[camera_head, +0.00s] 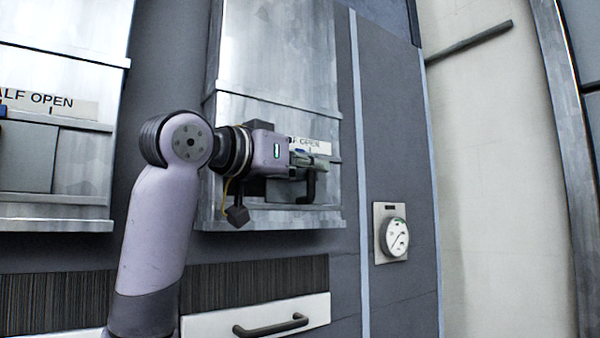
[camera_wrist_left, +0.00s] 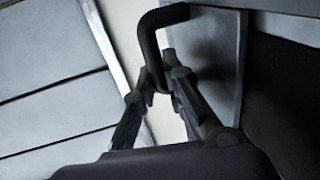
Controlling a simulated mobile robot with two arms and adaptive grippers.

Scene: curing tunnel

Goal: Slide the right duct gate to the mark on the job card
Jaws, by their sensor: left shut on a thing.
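The right duct (camera_head: 280,60) is a grey metal box on the dark wall. Its label strip (camera_head: 318,146) reads partly "OPEN"; my arm covers the rest. The gate's dark bent handle (camera_head: 311,187) shows below my left gripper (camera_head: 308,168). In the left wrist view the fingers of my left gripper (camera_wrist_left: 160,78) are shut on this dark handle (camera_wrist_left: 151,38), which joins a grey plate (camera_wrist_left: 212,60). Most of the gate and its place along the label are hidden behind my wrist. No job card is in view. My right gripper is not in view.
A left duct (camera_head: 70,60) with its own label strip (camera_head: 50,103) stands at the left. A round dial (camera_head: 394,236) is on the wall at the right. A drawer with a dark handle (camera_head: 270,326) is below. A pale wall (camera_head: 490,180) lies further right.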

